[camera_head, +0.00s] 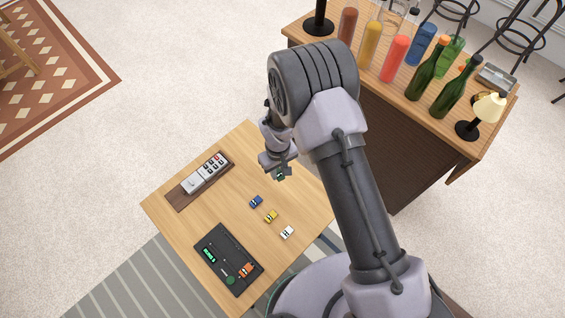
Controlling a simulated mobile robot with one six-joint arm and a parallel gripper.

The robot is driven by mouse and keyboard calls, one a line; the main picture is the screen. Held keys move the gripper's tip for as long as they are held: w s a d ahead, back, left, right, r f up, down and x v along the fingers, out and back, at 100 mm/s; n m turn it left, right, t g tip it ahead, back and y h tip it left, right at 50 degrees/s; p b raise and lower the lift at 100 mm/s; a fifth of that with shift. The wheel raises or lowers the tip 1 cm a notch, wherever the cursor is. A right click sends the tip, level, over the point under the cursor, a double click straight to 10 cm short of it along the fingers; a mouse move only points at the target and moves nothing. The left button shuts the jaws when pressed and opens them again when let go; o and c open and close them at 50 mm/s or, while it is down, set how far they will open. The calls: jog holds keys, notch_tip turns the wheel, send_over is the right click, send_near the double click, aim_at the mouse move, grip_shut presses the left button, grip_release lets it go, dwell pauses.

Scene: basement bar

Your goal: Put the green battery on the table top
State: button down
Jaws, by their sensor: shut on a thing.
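My gripper (280,171) is shut on the small green battery (280,176). Only a bit of the battery shows between the fingers. It appears over the upper right part of the wooden table top (168,213); I cannot tell how high above the surface it is. Blue (256,201), yellow (270,216) and white (287,232) blocks of similar size lie in a slanting row on the table, below the gripper in the picture.
A black panel (219,243) with green lit marks and an orange block (246,269) lies on the lower part of the table. A grey device on a dark board (181,200) lies at the left. A bar counter (385,93) with several bottles stands upper right.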

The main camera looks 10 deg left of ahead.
jog(key=s+a+f+n, duration=0.1)
jog(key=s+a+f, duration=0.1)
jog(key=s+a+f+n, duration=0.1)
jog(key=s+a+f, duration=0.1)
jog(key=f, duration=0.1)
jog(key=s+a+f, duration=0.1)
jog(key=a+f, duration=0.1)
jog(key=shift+s+f+n, duration=0.35)
jog(key=shift+s+n, duration=0.05)
jog(key=shift+w+d+f, duration=0.1)
jog(key=shift+f, duration=0.15)
jog(key=w+d+b, duration=0.1)
jog(key=w+d, duration=0.2)
jog(key=w, duration=0.1)
jog(key=w+d+f+b, duration=0.1)
jog(key=w+d+b, duration=0.1)
jog(key=w+d, duration=0.1)
jog(key=w+d+b, duration=0.1)
jog(key=w+d, duration=0.2)
jog(key=w, duration=0.2)
jog(key=shift+w+f, duration=0.25)
jog(key=shift+f, duration=0.05)
jog(key=shift+d+f+b, duration=0.1)
jog(key=shift+f+b, duration=1.3)
jog(key=shift+f, duration=0.45)
jog(key=c, duration=1.2)
grip_release()
jog(key=shift+r, duration=0.15)
